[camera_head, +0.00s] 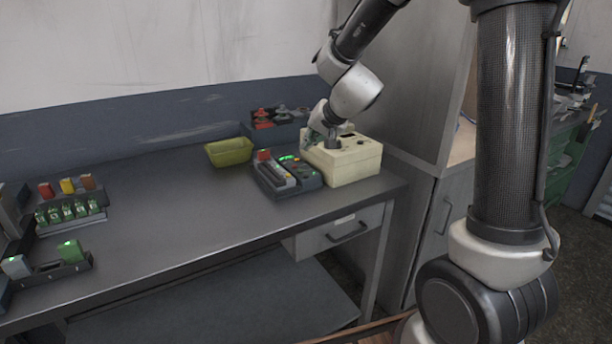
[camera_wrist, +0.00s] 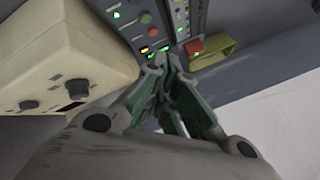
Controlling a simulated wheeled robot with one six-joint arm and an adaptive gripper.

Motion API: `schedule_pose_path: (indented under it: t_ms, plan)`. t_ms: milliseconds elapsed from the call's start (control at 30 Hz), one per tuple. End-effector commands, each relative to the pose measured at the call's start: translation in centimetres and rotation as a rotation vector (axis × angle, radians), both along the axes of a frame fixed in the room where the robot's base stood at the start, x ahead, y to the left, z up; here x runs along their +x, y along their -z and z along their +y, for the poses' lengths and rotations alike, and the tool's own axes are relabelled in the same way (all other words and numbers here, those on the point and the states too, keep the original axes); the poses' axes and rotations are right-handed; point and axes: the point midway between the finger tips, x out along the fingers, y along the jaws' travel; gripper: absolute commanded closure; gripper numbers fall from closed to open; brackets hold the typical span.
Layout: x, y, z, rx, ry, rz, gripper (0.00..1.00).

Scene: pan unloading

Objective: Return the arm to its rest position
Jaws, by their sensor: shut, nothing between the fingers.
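My gripper (camera_wrist: 165,65) is shut and empty in the wrist view, with green-sided fingers whose tips are together. In the head view my gripper (camera_head: 312,138) is small and partly hidden, close to the left side of a cream box (camera_head: 352,165) with a dark knob on top. My arm reaches down to it from the upper right. I cannot tell whether the gripper touches the box. The cream box (camera_wrist: 60,50) fills the upper left of the wrist view.
A dark device (camera_head: 287,178) with green lights sits left of the cream box. A yellow-green bin (camera_head: 229,152) and a dark bin with red parts (camera_head: 279,131) stand behind. Racks (camera_head: 70,215) with coloured blocks stand at the left. The middle of the table (camera_head: 165,215) is clear. A tall cabinet (camera_head: 405,85) stands right.

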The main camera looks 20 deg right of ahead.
Motion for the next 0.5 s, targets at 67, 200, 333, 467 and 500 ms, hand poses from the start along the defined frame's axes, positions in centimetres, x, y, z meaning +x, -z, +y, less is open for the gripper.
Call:
schedule_pose_path:
  t_ms: [67, 200, 333, 467, 500]
  plan:
    - [0.0, -0.1, 0.0, 0.0, 0.0, 0.0, 1.0]
    - [0.0, -0.1, 0.0, 0.001, 0.001, 0.0, 1.0]
    - [-0.3, 0.1, 0.3, 0.02, 0.003, 0.017, 1.0]
    - [-3.0, 1.9, 1.0, 0.022, -0.082, 0.126, 1.0]
    - [-4.5, 2.8, 1.1, 0.013, -0.119, 0.174, 1.0]
